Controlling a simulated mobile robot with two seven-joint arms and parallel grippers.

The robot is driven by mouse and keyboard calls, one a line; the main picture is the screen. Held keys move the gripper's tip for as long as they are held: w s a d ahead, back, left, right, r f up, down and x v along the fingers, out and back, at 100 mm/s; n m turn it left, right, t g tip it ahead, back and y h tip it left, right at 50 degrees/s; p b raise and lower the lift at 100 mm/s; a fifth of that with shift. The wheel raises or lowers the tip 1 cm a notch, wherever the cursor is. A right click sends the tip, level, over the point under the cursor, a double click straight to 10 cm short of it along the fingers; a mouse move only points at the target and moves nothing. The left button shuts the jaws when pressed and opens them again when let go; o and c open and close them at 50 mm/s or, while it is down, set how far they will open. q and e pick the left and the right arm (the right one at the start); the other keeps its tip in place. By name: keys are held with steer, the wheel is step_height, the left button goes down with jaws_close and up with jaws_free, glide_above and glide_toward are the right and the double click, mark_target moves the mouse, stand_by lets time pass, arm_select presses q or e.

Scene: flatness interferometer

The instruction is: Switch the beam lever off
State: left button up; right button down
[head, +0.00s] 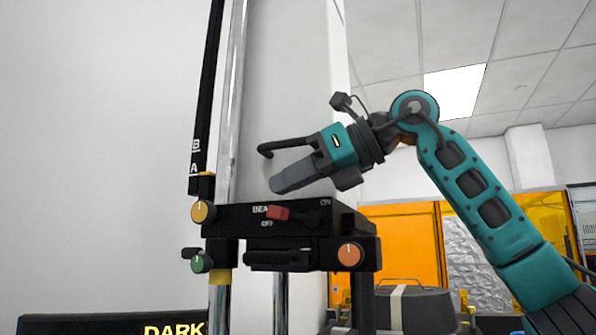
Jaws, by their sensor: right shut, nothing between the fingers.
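The beam lever, with a red tip (279,213), is on the front of a black control box (235,217) in the middle of the head view. The red tip covers the end of the "BEAM" label. "ON" is printed up and to its right, "OFF" just below and left; I cannot tell for certain which setting it stands at. My right gripper (278,184) is shut and empty. It points down-left and shows just above the box and lever, apparently apart from them. My left gripper is not in view.
An orange knob (349,254) is on the box's lower right. A yellow knob (204,211) and a green knob (200,261) are on its left. A metal column (234,110) rises behind it. Orange panels (400,240) stand farther back.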

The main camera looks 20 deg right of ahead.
steer(key=shift+s+d+f+b, duration=0.3)
steer(key=shift+s+d+f, duration=0.1)
steer(key=shift+d, duration=0.1)
stand_by(0.3)
steer(key=shift+r, duration=0.1)
